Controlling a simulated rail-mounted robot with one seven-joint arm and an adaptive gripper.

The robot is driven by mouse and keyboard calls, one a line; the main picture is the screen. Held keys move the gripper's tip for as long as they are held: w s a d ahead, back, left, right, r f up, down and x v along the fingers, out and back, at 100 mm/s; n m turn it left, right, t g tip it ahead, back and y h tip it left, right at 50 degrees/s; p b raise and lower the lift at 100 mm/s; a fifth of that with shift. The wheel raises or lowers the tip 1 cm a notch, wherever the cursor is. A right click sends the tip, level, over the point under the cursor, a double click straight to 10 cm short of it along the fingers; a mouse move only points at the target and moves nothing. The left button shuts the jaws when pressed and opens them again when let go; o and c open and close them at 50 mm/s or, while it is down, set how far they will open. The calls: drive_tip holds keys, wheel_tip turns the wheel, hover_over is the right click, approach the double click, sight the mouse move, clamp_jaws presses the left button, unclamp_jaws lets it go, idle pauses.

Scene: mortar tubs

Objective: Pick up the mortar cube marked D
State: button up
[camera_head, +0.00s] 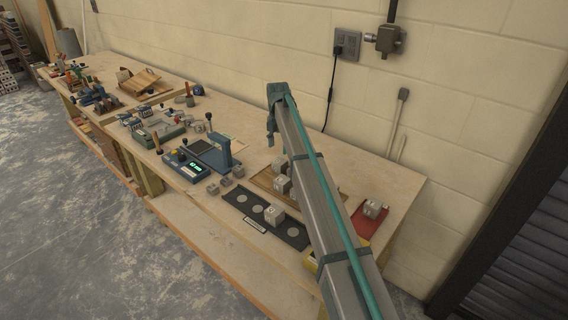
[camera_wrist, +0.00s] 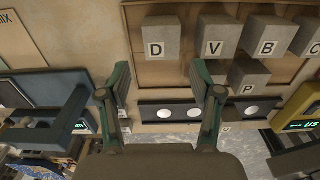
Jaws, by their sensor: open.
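The mortar cube marked D (camera_wrist: 162,38) is a grey block with a dark letter on a white label. It sits on a wooden tray (camera_wrist: 135,14) at the top of the wrist view, leftmost in a row with cubes V (camera_wrist: 215,35), B (camera_wrist: 268,36) and C (camera_wrist: 310,36). My gripper (camera_wrist: 160,76) is open and empty. Its fingertips are spread just below cube D in the wrist view, with no visible contact. In the head view the tray (camera_head: 262,184) is partly hidden behind my arm, and I cannot tell which cube there is D.
Cube P (camera_wrist: 247,76) stands in front of V and B. A black strip with pale discs (camera_head: 241,202) carries one cube (camera_head: 274,213). A red mat (camera_head: 365,228) holds another cube (camera_head: 371,208). A blue device with a lit display (camera_head: 186,167) stands left of the tray.

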sight(280, 160)
wheel_tip(280, 160, down, 4)
drive_tip(key=shift+s+r+p, duration=0.1)
drive_tip(key=shift+r+p, duration=0.1)
drive_tip(key=shift+p, duration=0.3)
drive_tip(key=shift+d+f+p, duration=0.2)
drive_tip(key=shift+f+p, duration=1.1)
drive_tip(key=shift+f, duration=1.8)
drive_tip(key=c, duration=1.1)
drive_tip(key=shift+w+r, duration=0.15)
drive_tip(key=shift+w, duration=0.05)
drive_tip(key=shift+c, duration=0.2)
